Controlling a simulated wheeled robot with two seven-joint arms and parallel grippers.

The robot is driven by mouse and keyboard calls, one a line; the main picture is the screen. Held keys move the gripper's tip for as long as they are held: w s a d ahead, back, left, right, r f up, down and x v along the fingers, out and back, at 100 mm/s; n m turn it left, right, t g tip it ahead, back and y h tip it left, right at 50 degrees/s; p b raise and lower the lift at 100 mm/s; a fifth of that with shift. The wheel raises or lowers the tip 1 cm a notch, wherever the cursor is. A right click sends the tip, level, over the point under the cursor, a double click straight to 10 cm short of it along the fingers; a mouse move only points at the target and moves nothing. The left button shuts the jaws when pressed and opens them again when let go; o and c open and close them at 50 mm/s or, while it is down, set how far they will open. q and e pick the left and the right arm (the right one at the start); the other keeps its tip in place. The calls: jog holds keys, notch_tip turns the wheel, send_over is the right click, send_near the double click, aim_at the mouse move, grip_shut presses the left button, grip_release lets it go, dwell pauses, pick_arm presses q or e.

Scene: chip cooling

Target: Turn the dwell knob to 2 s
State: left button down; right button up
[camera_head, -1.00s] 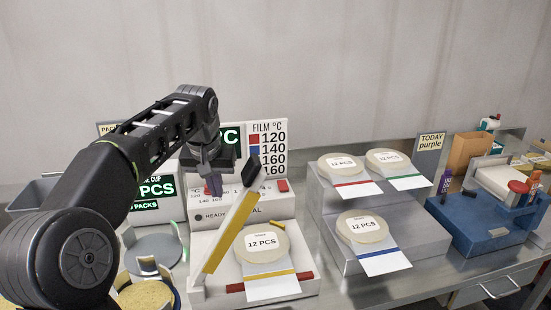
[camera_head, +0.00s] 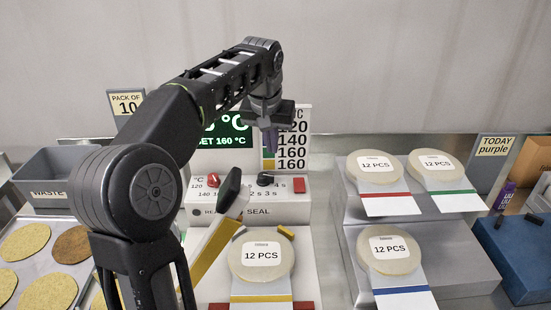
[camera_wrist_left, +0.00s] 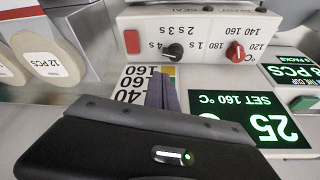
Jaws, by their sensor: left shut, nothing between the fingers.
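The black dwell knob (camera_head: 265,179) sits on the white sealer's front panel, with 2 s and 3 s printed below it and 4 s to its right. In the left wrist view, upside down, the knob (camera_wrist_left: 172,52) shows clearly among the 1 s to 4 s labels; I cannot tell surely which one it points at. My left gripper (camera_head: 270,143) hangs above and behind the knob, in front of the film chart, apart from the knob. Its purple-grey fingers (camera_wrist_left: 161,93) are shut and empty. My right gripper is in neither view.
The red temperature knob (camera_head: 214,181) is left of the dwell knob, a red button (camera_head: 299,185) right. The sealer's yellow arm with black handle (camera_head: 230,188) rises close in front. A chip pack (camera_head: 262,279) lies on the sealer. More packs stand on the stepped stand (camera_head: 420,235).

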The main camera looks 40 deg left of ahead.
aim_at(265, 179)
pick_arm(q)
jog(key=p+x, duration=0.1)
jog(key=x, duration=0.8)
jog(key=shift+w+f, duration=0.1)
jog(key=shift+f, duration=0.3)
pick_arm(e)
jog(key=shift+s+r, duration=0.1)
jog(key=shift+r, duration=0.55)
